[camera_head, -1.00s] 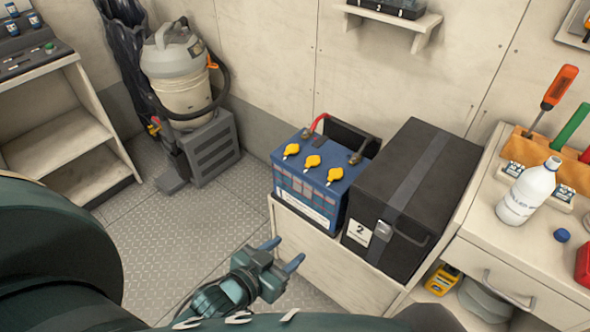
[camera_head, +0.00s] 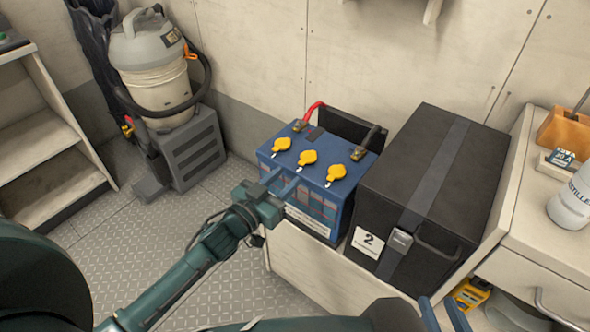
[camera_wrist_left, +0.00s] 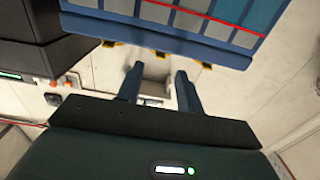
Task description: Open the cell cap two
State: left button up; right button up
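A blue battery (camera_head: 318,208) stands in the low pale bin, with a row of three yellow caps on its top: left (camera_head: 281,144), middle (camera_head: 307,157) and right (camera_head: 336,172). All three look seated. Which cap is number two is not marked legibly; the middle one is second from either end. My left gripper (camera_head: 283,181) is open and empty, in front of the battery near its upper front edge. In the left wrist view its fingers (camera_wrist_left: 160,85) are apart, with the battery (camera_wrist_left: 190,25) beyond them. My right gripper (camera_head: 443,314) shows only its fingers at the bottom edge, apart and empty.
A black box (camera_head: 435,185) labelled 2 stands close to the battery's right. A red cable lead (camera_head: 312,114) and terminals lie behind the caps. A vacuum (camera_head: 160,85) stands back left. A counter with a white bottle (camera_head: 575,200) is at right. Floor left of the bin is clear.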

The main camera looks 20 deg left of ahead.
aim_at(300, 165)
pick_arm(q)
jog(key=x, duration=0.4)
jog(key=shift+w+d, duration=0.15)
jog(key=shift+w, duration=0.2)
grip_shut()
